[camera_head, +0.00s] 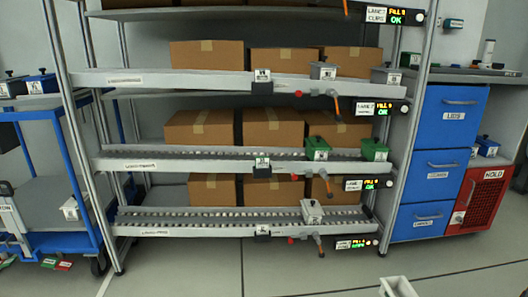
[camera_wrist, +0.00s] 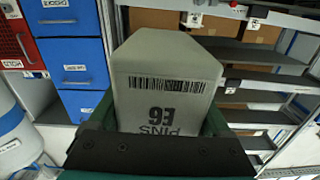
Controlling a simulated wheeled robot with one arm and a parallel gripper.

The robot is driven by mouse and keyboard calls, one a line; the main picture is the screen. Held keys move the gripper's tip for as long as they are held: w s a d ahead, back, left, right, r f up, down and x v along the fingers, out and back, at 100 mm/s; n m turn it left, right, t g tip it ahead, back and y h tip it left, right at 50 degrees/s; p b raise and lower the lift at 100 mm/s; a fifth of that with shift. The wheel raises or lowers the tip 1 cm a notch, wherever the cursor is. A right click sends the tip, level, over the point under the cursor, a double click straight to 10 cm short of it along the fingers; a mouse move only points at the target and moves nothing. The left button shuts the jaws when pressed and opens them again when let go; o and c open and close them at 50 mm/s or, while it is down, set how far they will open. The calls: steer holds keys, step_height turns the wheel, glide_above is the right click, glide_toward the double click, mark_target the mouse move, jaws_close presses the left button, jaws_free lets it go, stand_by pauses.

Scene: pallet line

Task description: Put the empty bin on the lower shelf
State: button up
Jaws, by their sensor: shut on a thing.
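My gripper (camera_wrist: 160,118) is shut on a grey bin (camera_wrist: 168,75) in the wrist view. The bin's face carries a barcode and an upside-down "PINS E6" label. Dark green fingers flank it; its inside is hidden there. In the head view an open-topped pale bin (camera_head: 398,287) shows at the bottom edge, partly cut off; it looks empty and seems to be the held one. The rack's lowest roller shelf (camera_head: 185,231) holds boxes at the back and a grey bin (camera_head: 312,211) at its front right. The blue cart's lower shelf (camera_head: 45,240) is at far left.
The rack's middle shelf holds boxes (camera_head: 200,128) and two green bins (camera_head: 375,149). Blue drawers (camera_head: 440,175) and a red HOLD cage (camera_head: 484,200) stand at right. Small coloured items (camera_head: 58,263) lie by the cart. The floor (camera_head: 200,275) before the rack is clear.

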steer(key=w+a+r+h+p, duration=0.15)
steer(key=w+a+r, duration=0.35)
steer(key=w+r, duration=0.5)
steer(key=w+a+r+p, duration=0.3)
steer(key=w+a+r, duration=0.1)
steer(key=w+r, duration=0.6)
steer(key=w+a+r+p, duration=0.2)
steer(key=a+r+p, duration=0.2)
steer(key=a+r, duration=1.6)
steer(key=shift+w+r+m, duration=0.3)
steer(key=shift+w+m, duration=0.05)
steer(key=shift+m, duration=0.05)
